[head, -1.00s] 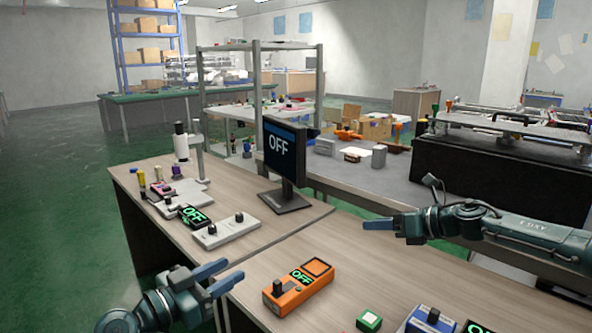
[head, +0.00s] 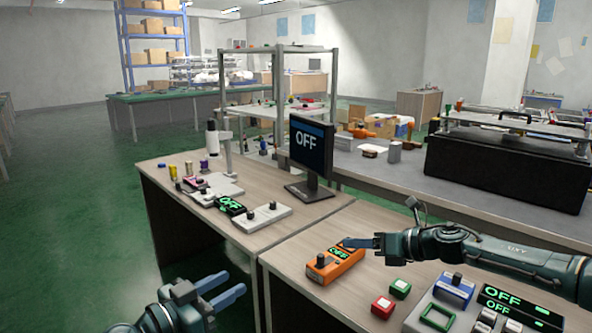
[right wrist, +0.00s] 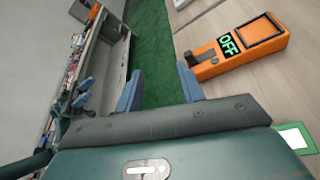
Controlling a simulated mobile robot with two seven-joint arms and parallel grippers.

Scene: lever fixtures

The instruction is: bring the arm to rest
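My left gripper (head: 236,285) is at the bottom of the head view, over the green floor left of the near table. Its two blue fingers are apart with nothing between them. My right gripper (head: 350,242) reaches in from the right and overlaps the far end of the orange lever box (head: 338,265) in the head view. In the right wrist view its two fingers (right wrist: 158,82) are apart and empty.
A monitor (head: 312,148) reading OFF stands on the table behind. A white lever box (head: 262,217) is near it. Red (head: 383,306) and green (head: 400,288) button boxes and a blue-topped box (head: 455,289) sit at the near right. Green floor (head: 90,230) is clear on the left.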

